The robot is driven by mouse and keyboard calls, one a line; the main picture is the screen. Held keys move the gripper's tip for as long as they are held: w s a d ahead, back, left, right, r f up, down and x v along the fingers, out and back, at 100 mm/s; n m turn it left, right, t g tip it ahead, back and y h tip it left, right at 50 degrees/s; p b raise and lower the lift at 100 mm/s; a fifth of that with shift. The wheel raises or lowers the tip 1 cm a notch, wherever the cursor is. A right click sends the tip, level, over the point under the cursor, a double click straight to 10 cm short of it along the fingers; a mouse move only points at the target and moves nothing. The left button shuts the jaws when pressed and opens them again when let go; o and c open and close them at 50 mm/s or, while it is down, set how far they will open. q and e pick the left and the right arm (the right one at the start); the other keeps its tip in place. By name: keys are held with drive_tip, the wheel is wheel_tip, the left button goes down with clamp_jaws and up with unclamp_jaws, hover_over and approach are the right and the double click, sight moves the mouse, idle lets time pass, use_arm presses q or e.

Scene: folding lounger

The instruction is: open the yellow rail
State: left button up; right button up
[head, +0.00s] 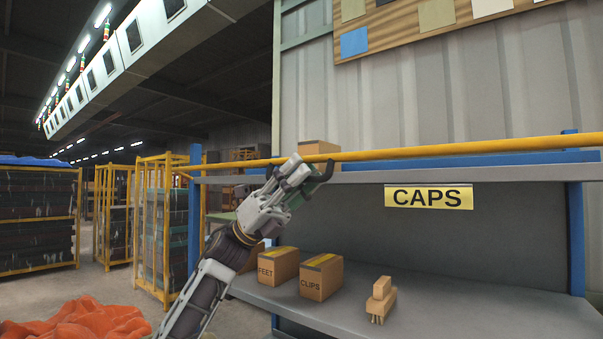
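The yellow rail (450,150) is a long thin bar across the front of the upper shelf. It runs from left of the left blue post to the right edge of the head view, rising slightly to the right. My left gripper (313,168) is at the rail, left of its middle, reaching up from below. Its fingers are spread apart, a pale one on the left and a dark one on the right. The fingertips overlap the rail in the picture; I cannot tell whether they touch it. My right gripper is not in view.
A shelf rack has blue posts (576,230) and a yellow CAPS label (428,197). Its lower shelf (470,312) holds a FEET box (278,266), a CLIPS box (321,278) and a brush (381,298). A box (318,148) stands behind the rail. Orange cloth (80,322) lies lower left.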

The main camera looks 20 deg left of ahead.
use_arm(q)
drive_tip(key=shift+w, duration=0.15)
clamp_jaws()
idle(0.4)
